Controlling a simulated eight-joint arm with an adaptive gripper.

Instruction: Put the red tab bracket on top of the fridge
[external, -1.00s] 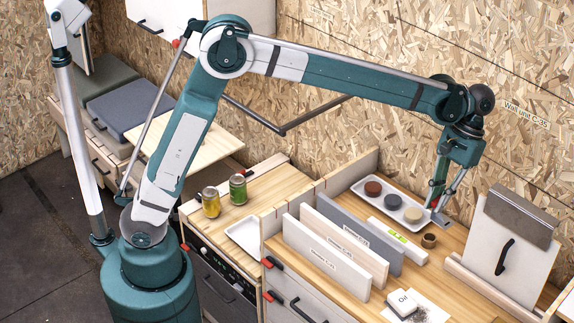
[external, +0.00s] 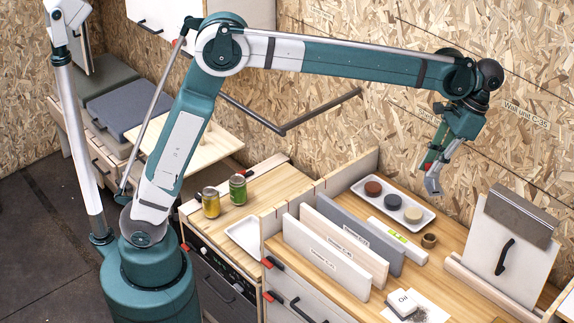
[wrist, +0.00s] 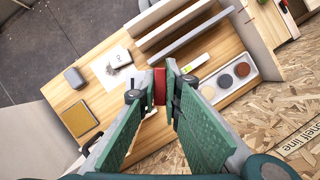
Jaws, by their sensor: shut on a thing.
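The red tab bracket (wrist: 159,86) shows as a small red piece between my fingertips in the wrist view. My gripper (wrist: 160,92) is shut on it. In the external view my gripper (external: 432,182) points down, in the air above the right part of the workbench, and a bit of red (external: 427,166) shows at its fingers. The fingers hide part of the bracket. I cannot tell for certain which unit is the fridge.
A chipboard wall stands behind.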

